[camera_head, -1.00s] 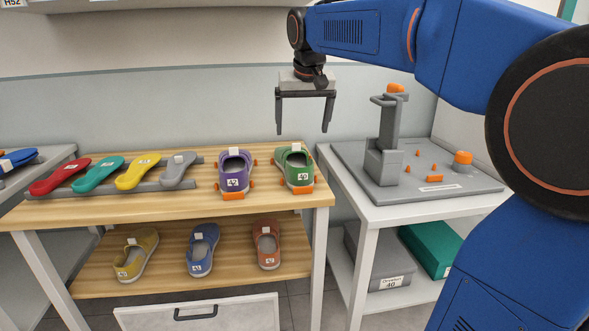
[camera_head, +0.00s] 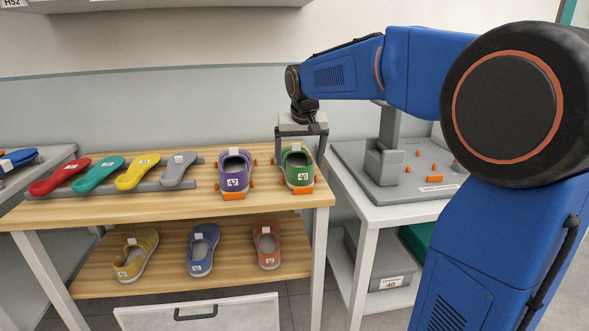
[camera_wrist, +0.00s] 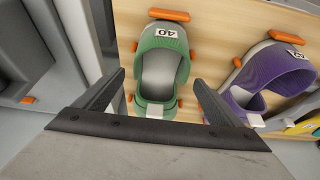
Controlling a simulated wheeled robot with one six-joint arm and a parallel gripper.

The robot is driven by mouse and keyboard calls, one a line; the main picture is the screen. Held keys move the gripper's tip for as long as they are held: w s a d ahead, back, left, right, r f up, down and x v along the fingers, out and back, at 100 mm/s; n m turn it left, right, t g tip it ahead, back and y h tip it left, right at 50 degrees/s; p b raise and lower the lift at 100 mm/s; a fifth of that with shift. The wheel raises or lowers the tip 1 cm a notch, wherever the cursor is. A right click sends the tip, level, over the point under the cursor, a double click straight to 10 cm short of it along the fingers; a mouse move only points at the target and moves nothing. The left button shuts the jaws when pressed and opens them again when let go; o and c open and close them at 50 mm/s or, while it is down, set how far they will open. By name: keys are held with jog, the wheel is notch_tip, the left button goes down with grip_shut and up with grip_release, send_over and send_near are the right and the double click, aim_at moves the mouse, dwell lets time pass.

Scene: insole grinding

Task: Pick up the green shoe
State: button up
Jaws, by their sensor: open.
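The green shoe (camera_head: 297,174) stands on the right end of the wooden top shelf, between small orange holders, with a label reading 40. It also shows in the wrist view (camera_wrist: 161,55), between the two fingers. My gripper (camera_head: 299,164) is open and empty, directly over the shoe, with its fingers pointing down on either side of it. In the wrist view, my gripper's (camera_wrist: 163,82) fingers frame the shoe's heel end. The head view does not show clearly whether the fingers touch the shoe.
A purple shoe (camera_head: 235,172) labelled 42 stands just left of the green one. Coloured insoles lie on a grey rack (camera_head: 150,189) further left. A grey fixture (camera_head: 384,160) stands on the white table at right. Three more shoes are on the lower shelf (camera_head: 165,283).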

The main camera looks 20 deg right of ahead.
aim_at(298, 166)
jog(key=x, duration=0.5)
jog(key=shift+w, duration=0.1)
jog(key=shift+r, duration=0.15)
jog(key=c, duration=1.5)
jog(key=shift+r, duration=0.1)
